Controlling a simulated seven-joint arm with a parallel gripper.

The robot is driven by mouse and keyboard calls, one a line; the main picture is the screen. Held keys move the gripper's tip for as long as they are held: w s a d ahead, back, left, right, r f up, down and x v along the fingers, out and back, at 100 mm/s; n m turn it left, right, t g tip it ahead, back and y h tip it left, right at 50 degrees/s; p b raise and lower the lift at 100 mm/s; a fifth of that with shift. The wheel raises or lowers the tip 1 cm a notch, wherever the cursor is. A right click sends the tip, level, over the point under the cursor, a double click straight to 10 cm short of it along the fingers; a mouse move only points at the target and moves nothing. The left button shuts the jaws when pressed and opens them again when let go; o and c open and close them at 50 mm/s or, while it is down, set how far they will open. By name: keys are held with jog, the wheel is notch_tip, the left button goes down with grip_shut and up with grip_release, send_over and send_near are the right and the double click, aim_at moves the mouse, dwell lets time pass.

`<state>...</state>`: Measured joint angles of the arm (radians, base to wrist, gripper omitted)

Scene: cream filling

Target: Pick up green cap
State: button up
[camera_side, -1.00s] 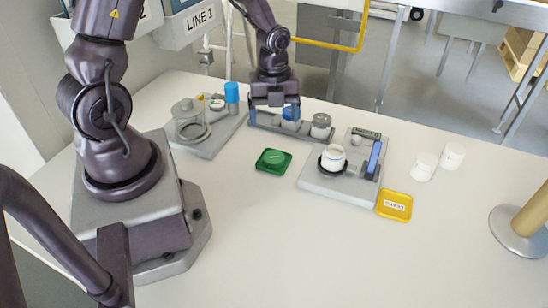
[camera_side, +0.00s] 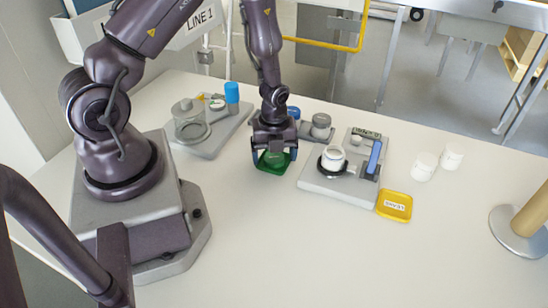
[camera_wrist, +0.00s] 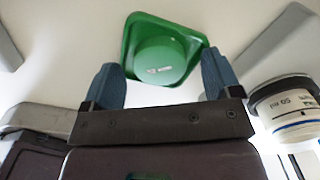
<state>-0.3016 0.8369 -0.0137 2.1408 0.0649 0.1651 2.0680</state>
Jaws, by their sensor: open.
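The green cap (camera_wrist: 160,60) is round and lies in a square green tray (camera_wrist: 134,32) in the wrist view. The tray also shows in the side view (camera_side: 271,171), where my gripper partly hides it and the cap. My gripper (camera_side: 274,156) points down over the tray, with its blue fingers spread to either side. In the wrist view the open fingers (camera_wrist: 160,80) have the cap between and just beyond their tips, with no visible contact. I cannot tell the exact height left above the cap.
Right of the tray, a white jar (camera_side: 333,154) stands on a grey station (camera_side: 325,186). A yellow tray (camera_side: 394,206) and two white jars (camera_side: 424,167) are farther right. Behind is a grey rack with a metal-topped jar (camera_side: 321,122). The front table is clear.

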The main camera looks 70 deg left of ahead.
aim_at(275, 159)
jog(key=shift+f, duration=0.2)
jog(key=shift+c, duration=0.3)
jog(key=c, duration=1.1)
jog(key=shift+c, duration=0.2)
jog(key=shift+d+r, duration=0.1)
notch_tip(275, 159, up, 9)
jog(key=shift+f, duration=0.2)
jog(key=w+d+r+m, duration=0.1)
jog(key=w+d, duration=0.1)
jog(key=w, duration=0.1)
jog(key=w+d+r+m, duration=0.1)
jog(key=w+d, duration=0.2)
jog(key=w, duration=0.1)
jog(key=w+d+r+m, duration=0.1)
jog(key=w+d, duration=0.2)
jog(key=w, duration=0.1)
jog(key=shift+w+d, duration=0.1)
jog(key=shift+d, duration=0.15)
jog(key=shift+f, duration=0.1)
